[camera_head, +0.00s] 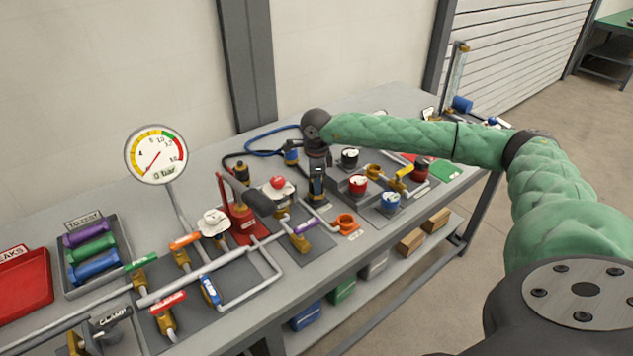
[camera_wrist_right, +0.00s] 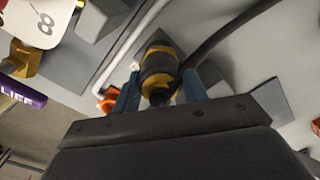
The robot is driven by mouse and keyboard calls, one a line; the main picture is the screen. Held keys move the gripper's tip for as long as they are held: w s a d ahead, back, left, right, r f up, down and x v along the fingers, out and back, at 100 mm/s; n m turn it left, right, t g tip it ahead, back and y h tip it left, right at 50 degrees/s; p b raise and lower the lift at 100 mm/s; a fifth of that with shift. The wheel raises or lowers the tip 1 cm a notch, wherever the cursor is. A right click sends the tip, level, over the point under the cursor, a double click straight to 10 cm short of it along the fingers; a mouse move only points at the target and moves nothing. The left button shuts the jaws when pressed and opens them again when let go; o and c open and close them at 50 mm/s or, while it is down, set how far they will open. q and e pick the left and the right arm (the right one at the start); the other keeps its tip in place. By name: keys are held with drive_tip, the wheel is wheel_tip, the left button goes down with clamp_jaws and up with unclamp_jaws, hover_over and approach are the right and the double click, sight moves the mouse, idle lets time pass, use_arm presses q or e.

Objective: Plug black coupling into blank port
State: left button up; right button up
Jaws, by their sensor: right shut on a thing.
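My right gripper (camera_head: 316,190) points down over the middle of the bench, its blue fingers close together. In the right wrist view its fingers (camera_wrist_right: 160,95) are on both sides of a black coupling (camera_wrist_right: 158,68) with yellow-brass bands, and the gripper is shut on it. A black hose (camera_wrist_right: 225,30) runs away from it to the upper right. In the head view the held coupling is mostly hidden by the gripper. I cannot make out the blank port clearly; the area under the gripper is covered. My left gripper is not in view.
A dark coupling with brass (camera_head: 241,171) and a blue one (camera_head: 291,153) stand behind left. A red hand pump (camera_head: 242,215) is left of the gripper. An orange ring fitting (camera_head: 347,222) is at front right. Red and blue knobs (camera_head: 390,201) stand to the right.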

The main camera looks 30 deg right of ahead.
drive_tip(key=o, duration=1.2)
wheel_tip(320, 180, up, 6)
drive_tip(key=shift+r+b, duration=0.2)
drive_tip(key=shift+b, duration=1)
drive_tip(key=shift+r, duration=0.7)
